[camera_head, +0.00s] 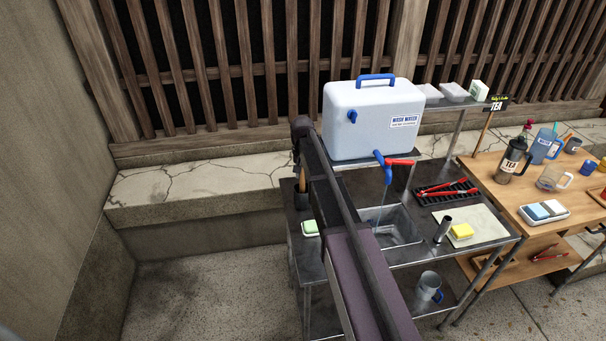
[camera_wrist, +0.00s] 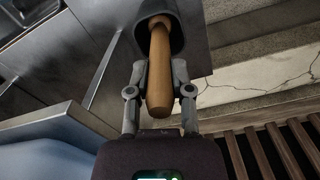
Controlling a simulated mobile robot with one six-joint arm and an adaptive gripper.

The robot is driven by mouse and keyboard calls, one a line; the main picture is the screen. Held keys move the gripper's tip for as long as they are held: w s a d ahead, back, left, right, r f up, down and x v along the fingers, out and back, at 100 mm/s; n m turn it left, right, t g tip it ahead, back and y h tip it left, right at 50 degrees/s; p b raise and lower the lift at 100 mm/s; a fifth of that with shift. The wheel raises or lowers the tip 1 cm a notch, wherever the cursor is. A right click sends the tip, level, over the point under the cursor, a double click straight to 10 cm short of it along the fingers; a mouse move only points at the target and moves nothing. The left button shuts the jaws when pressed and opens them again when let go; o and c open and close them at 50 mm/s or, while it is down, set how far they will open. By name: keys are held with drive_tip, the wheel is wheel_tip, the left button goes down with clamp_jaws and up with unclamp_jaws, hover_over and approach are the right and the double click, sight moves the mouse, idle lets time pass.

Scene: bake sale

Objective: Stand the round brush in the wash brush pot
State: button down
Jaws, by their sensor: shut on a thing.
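The round brush shows as a tan wooden handle (camera_wrist: 160,70) in the wrist view, with its far end inside the mouth of a dark round pot (camera_wrist: 146,28), which I take as the wash brush pot. My gripper (camera_wrist: 160,72) has its fingers closed on either side of the handle. The brush head is hidden inside the pot. In the camera_head view, part of the handle (camera_head: 302,178) stands above the dark pot (camera_head: 302,201) at the left end of the metal wash stand. My arm covers much of that area, and the fingers are hidden there.
A white water container (camera_head: 365,135) with a tap stands behind the sink (camera_head: 398,228). A green sponge in a dish (camera_head: 310,227) sits in front of the pot. A rack with red-handled tools (camera_head: 445,190) and a yellow sponge (camera_head: 462,231) are to the right.

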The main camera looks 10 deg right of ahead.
drive_tip(key=shift+f, duration=0.15)
drive_tip(key=shift+c, duration=2.2)
unclamp_jaws()
wheel_tip(320, 180, up, 14)
drive_tip(key=p, duration=1.4)
drive_tip(key=s+f+n+b, duration=0.1)
drive_tip(key=s+f+b, duration=0.2)
drive_tip(key=s, duration=0.6)
drive_tip(key=s+f+n+b, duration=0.1)
drive_tip(key=s+f+b, duration=0.3)
drive_tip(key=s, duration=0.6)
drive_tip(key=s+f+n+b, duration=0.1)
drive_tip(key=s+f+b, duration=0.3)
drive_tip(key=s, duration=0.6)
drive_tip(key=shift+d+n, duration=0.15)
drive_tip(key=shift+n, duration=0.15)
